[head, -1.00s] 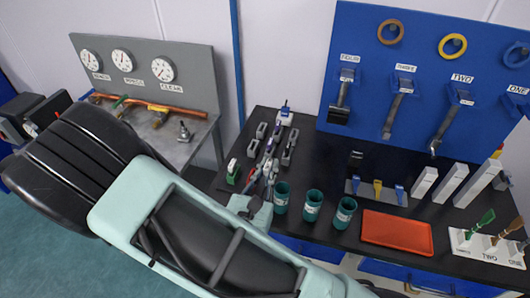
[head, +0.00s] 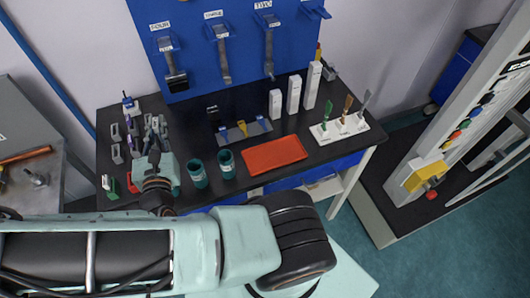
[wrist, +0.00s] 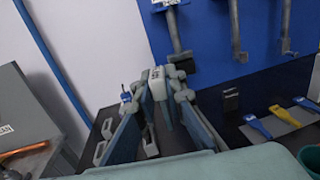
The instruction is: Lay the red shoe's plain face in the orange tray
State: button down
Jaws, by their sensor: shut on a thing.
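My gripper (wrist: 160,112) is shut on a pale block (wrist: 157,84) with dark lettering on its end. The block is above the black bench's left part, and I cannot tell whether it is the red shoe. In the head view my gripper (head: 155,130) points away over the bench, and the held block is too small to make out. A small red piece (head: 131,183) shows low and left of my gripper, beside a green piece (head: 112,188). The orange tray (head: 275,155) lies flat and empty on the bench, right of my gripper and apart from it.
Two teal cups (head: 227,165) (head: 198,175) stand between my gripper and the tray. Grey holders (head: 117,153) line the bench's left. White blocks (head: 293,95) and a white brush stand (head: 340,128) are behind and right. A blue tool board (head: 190,50) rises at the back.

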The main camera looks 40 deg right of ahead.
aim_at(287, 151)
jog(key=k+l+z, duration=0.45)
jog(key=k+l, duration=0.3)
jog(key=l+z, duration=0.15)
jog(key=l, duration=0.5)
jog(key=i+l, duration=0.15)
jog(key=i, duration=0.05)
